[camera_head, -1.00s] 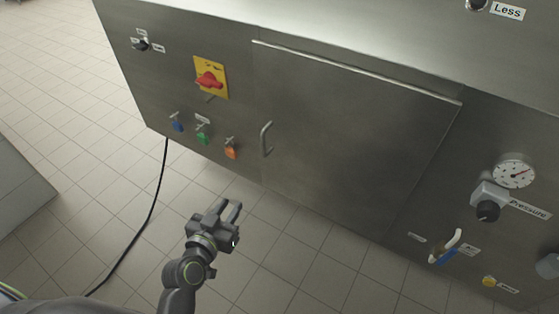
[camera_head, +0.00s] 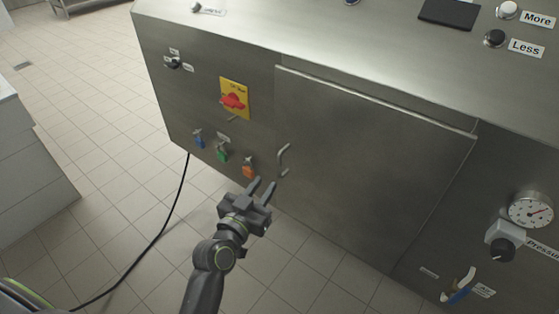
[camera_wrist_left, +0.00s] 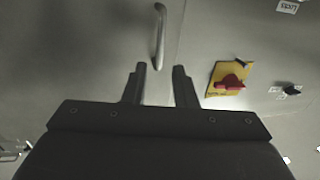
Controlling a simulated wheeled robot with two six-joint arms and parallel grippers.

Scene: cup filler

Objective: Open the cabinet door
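The cabinet door (camera_head: 365,160) is a flat grey steel panel on the front of the machine, and it is closed. Its handle (camera_head: 284,158) is a small upright metal bar at the door's left edge. My left gripper (camera_head: 262,187) is open and empty, just below the handle in the head view. In the left wrist view the handle (camera_wrist_left: 160,35) lies ahead of the open fingers (camera_wrist_left: 161,72), with its end near the left fingertip. I cannot tell whether they touch. My right gripper is not in view.
A pressure gauge (camera_head: 530,209) and a blue-handled valve (camera_head: 459,287) are on the right. A black cable (camera_head: 162,226) runs down to the tiled floor.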

